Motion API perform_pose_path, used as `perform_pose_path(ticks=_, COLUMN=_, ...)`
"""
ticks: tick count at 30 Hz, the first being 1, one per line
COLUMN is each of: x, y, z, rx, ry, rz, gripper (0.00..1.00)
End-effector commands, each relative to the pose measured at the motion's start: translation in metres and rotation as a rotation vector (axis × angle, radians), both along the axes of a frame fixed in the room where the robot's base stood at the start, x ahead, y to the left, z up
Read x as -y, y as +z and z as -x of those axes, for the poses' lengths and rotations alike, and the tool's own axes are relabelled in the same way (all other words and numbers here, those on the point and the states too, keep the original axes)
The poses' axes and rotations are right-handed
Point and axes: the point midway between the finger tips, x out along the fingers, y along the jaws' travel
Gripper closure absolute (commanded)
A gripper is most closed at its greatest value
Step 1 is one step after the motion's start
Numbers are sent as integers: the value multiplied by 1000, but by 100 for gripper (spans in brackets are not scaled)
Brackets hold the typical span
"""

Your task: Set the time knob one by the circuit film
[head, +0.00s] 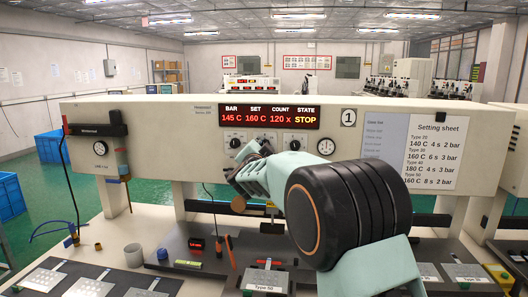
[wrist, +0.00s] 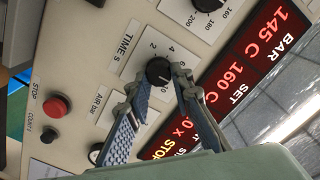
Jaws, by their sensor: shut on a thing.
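The time knob (wrist: 158,72) is a small black dial under the "TIME S" label in the wrist view. The numbers 2, 4 and 6 show beside it; its pointer is hard to read. My gripper (wrist: 160,78) is shut on this knob, one finger on each side. In the head view my gripper (head: 262,153) is at the panel of press 1, below the red display, and mostly hides the knob. The display (head: 270,116) reads 145 C, 160 C, 120 x, STOP. A film plate labelled Type 50 (head: 266,281) lies on the bench in front.
The setting sheet (head: 434,150) lists temperature, seconds and bar for each type; Type 50 reads 160 C, 8 s, 2 bar. In the wrist view a red stop button (wrist: 56,106) sits near the fingers. More plates (head: 90,287) lie at the bench's front left, with others at right.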

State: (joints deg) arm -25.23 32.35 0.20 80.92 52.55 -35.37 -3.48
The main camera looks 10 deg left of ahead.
Motion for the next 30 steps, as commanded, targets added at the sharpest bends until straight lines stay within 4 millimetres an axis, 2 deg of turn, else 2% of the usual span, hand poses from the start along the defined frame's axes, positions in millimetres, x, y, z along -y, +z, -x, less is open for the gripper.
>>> perform_pose_path(ticks=16, x=0, y=-1, z=0, rx=0, ry=0, rz=-28, gripper=100)
perform_pose_path(ticks=17, x=0, y=-1, z=0, rx=0, ry=0, rz=-28, gripper=77)
perform_pose_path(ticks=21, x=0, y=-1, z=0, rx=0, ry=0, rz=-27, gripper=62)
perform_pose_path(ticks=30, x=0, y=0, z=1, rx=0, ry=1, rz=-27, gripper=62)
